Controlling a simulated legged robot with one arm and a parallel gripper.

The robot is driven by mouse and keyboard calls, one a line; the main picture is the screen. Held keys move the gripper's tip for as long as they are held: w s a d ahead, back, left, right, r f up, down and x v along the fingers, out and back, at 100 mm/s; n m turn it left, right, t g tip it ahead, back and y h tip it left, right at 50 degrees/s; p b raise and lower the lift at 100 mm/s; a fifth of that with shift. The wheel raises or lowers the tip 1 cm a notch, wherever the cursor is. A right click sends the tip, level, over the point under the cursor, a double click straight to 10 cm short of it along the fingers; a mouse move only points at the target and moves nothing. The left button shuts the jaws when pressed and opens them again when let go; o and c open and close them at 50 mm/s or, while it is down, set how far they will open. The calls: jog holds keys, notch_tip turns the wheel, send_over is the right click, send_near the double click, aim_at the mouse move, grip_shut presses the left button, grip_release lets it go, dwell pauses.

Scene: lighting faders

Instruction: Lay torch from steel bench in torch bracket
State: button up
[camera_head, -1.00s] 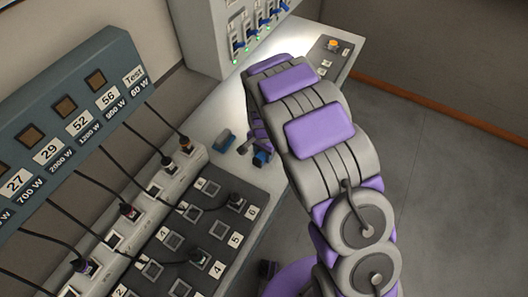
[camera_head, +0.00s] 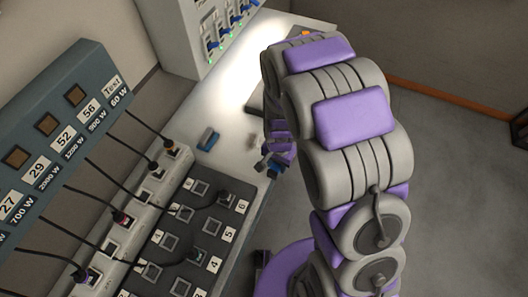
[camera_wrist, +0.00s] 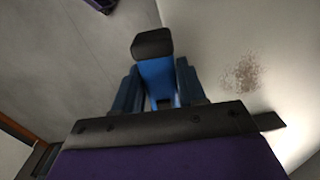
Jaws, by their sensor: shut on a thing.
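The torch (camera_wrist: 156,72), with a blue body and a black head, is between the two dark blue fingers of my gripper (camera_wrist: 157,92) in the wrist view. My gripper is shut on it. In the head view my gripper (camera_head: 274,163) is small and partly hidden by my arm, at the right edge of the steel bench (camera_head: 232,122). A small blue and dark piece (camera_head: 208,139) sits on the bench left of my gripper; it may be the torch bracket, but I cannot tell.
A patch panel with numbered sockets (camera_head: 190,225) and black cables lies at the left. A grey box with blue faders (camera_head: 225,25) stands at the back. A brownish speckled smudge (camera_wrist: 243,73) marks the bench. Open floor (camera_head: 455,150) is at the right.

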notch_tip(320, 180, up, 6)
jog(key=s+d+p, duration=0.1)
jog(key=d+p, duration=0.1)
jog(key=shift+s+p, duration=0.15)
jog(key=shift+p, duration=0.25)
dwell(0.4)
jog(key=shift+r, duration=0.1)
